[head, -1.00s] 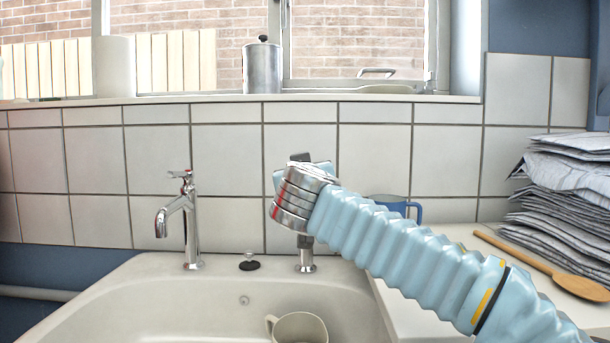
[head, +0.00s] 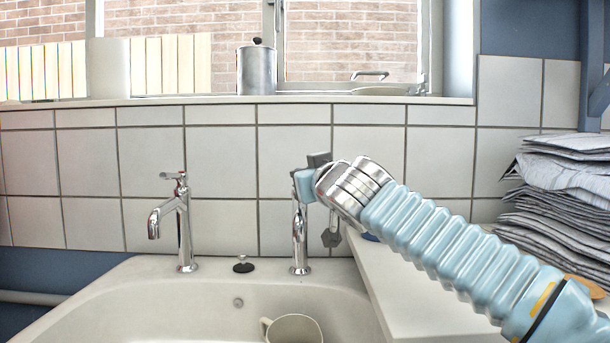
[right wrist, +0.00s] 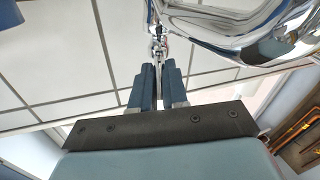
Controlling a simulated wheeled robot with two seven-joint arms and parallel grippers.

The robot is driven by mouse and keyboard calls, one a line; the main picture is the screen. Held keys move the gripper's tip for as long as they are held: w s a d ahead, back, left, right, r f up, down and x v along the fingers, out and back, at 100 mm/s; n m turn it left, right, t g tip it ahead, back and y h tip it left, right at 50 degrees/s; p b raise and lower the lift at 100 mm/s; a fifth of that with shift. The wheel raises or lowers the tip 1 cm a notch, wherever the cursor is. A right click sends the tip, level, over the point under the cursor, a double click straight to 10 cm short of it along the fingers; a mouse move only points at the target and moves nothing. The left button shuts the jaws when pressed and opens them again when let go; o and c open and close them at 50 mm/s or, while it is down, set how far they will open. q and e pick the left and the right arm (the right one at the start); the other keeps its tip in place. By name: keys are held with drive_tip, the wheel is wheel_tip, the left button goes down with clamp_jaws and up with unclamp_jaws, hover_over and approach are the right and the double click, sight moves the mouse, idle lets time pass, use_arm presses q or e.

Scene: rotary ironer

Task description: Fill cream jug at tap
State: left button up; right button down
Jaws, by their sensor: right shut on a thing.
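The cream jug (head: 293,328) sits in the sink, cut off by the bottom edge of the head view, with its handle to the left. The right-hand chrome tap (head: 299,240) stands behind the basin, its top partly hidden by my right gripper (head: 306,180). In the right wrist view that gripper (right wrist: 158,72) is shut on a small chrome part (right wrist: 156,42), seemingly the tap's handle. A large curved chrome surface (right wrist: 250,30) is close beside it. A second chrome tap (head: 180,225) stands to the left. My left gripper is not in view.
The white sink (head: 150,290) has a black plug (head: 243,265) on its back rim. Folded cloths (head: 565,190) are stacked on the right worktop. A metal canister (head: 256,70) stands on the sill.

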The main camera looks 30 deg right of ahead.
drive_tip(key=c, duration=1.1)
unclamp_jaws()
drive_tip(key=shift+c, duration=0.2)
drive_tip(key=b+v, duration=0.1)
drive_tip(key=v, duration=1.3)
drive_tip(key=shift+b, duration=0.4)
drive_tip(key=shift+w, duration=0.15)
